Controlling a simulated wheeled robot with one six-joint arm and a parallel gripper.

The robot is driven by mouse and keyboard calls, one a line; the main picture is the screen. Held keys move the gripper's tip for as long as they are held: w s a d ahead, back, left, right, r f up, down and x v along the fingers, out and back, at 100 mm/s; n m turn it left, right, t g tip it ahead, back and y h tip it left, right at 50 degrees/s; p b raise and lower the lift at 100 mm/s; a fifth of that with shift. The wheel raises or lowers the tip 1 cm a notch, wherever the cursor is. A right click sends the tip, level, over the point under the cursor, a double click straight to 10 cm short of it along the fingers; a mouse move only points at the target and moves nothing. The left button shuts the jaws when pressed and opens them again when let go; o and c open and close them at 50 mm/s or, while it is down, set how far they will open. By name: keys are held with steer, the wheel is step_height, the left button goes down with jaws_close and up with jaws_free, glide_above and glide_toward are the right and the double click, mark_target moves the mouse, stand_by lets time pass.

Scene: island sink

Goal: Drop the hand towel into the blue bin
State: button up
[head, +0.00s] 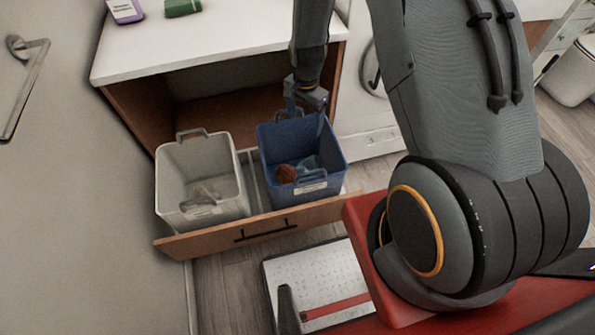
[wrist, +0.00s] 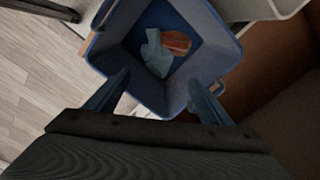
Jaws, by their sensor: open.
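The blue bin (head: 330,153) stands in the right half of a pulled-out drawer. Inside it lie a crumpled light blue cloth (head: 308,163), which looks like the hand towel, and a reddish-orange item (head: 286,173). The wrist view shows the cloth (wrist: 156,55) and the reddish item (wrist: 177,42) side by side on the floor of the bin (wrist: 205,68). My gripper (head: 307,108) is at the back rim of the bin, over its opening. Its fingers (wrist: 160,84) are spread, with nothing between them and the cloth apart from them.
A white bin (head: 168,177) with pale contents stands left of the blue bin. The wooden drawer front (head: 262,226) runs before both. A white counter (head: 225,38) above holds a purple-labelled container (head: 124,10) and a green item (head: 182,7). A white appliance (head: 368,147) is at right.

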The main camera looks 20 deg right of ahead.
step_height(320, 180, up, 6)
steer(key=b, duration=0.1)
steer(key=shift+r, duration=0.2)
stand_by(0.5)
steer(key=s+r+n+t, duration=0.1)
steer(key=s+r+n, duration=1)
steer(key=s+r, duration=0.6)
step_height(320, 180, up, 2)
steer(key=shift+s+r, duration=0.15)
steer(key=shift+r, duration=0.1)
